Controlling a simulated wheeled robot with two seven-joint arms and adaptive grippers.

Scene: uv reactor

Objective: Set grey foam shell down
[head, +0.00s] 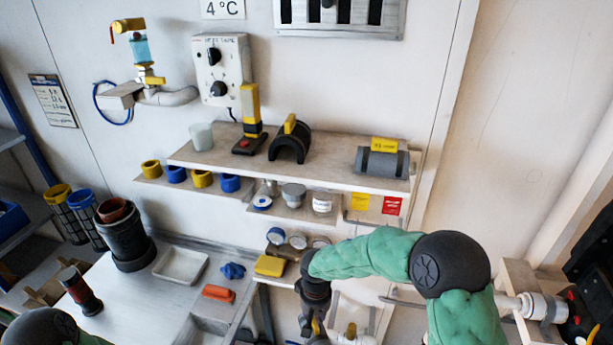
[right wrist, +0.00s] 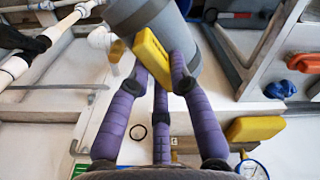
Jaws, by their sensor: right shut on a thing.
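My right gripper (right wrist: 160,75) has purple ribbed fingers shut on the yellow grip block of a grey foam shell (right wrist: 178,45). The shell is a wide grey curved piece at the top of the right wrist view, tilted, and partly hidden by the fingers. In the head view my right gripper (head: 318,325) is at the bottom edge below the green-sleeved arm, with a bit of yellow at its tip; the shell is mostly out of view or hidden there. My left gripper is out of view.
The wall shelf (head: 340,176) holds a black arched shell (head: 290,146) with a yellow grip and a grey cylinder (head: 400,163) with a yellow label. The bench at left holds a white tray (head: 181,265), a blue cloth (head: 233,271) and an orange block (head: 219,293). White pipes (right wrist: 30,62) run at left in the right wrist view.

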